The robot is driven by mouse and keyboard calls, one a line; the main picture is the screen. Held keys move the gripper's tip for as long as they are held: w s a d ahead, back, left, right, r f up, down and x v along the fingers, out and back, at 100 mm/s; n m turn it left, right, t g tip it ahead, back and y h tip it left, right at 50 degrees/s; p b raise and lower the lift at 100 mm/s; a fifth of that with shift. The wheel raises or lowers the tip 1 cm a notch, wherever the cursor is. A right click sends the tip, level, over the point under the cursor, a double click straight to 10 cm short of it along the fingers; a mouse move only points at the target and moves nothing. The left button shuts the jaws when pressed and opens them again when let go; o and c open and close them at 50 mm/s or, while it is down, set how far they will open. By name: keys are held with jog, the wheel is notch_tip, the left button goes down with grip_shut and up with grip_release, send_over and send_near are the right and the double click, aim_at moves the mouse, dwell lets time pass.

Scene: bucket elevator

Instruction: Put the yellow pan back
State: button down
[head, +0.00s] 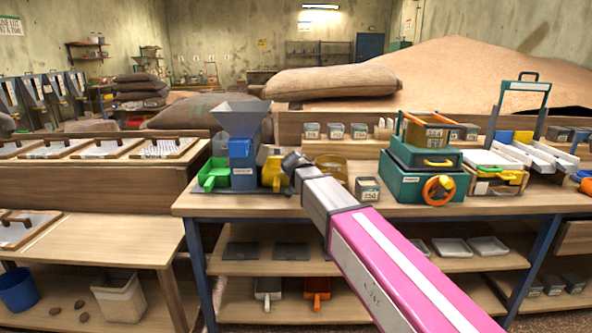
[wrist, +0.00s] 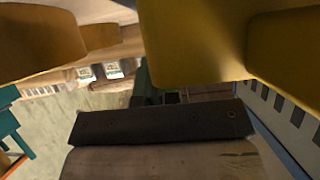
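A yellow pan (head: 274,174) is at the right side of the blue hopper machine (head: 242,150) on the workbench. In the wrist view a large yellow surface (wrist: 195,40), which looks like the pan, fills the upper right very close to the camera. My gripper (head: 293,165) is a dark shape just right of the pan, at the end of my pink arm. Its fingertips are not clearly seen, so I cannot tell whether they touch or hold the pan. A dark bar of my gripper (wrist: 150,122) crosses the wrist view.
A green bin (head: 214,172) stands left of the hopper machine. A yellow-brown round bowl (head: 331,168) stands close right of my gripper; a small labelled box (head: 367,189) is in front. A teal machine with an orange wheel (head: 438,189) stands further right. The bench's front strip is mostly clear.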

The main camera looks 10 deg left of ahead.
jog(key=shift+f, duration=0.1)
jog(key=c, duration=1.3)
grip_release()
jog(key=shift+c, duration=0.2)
jog(key=v, duration=1.2)
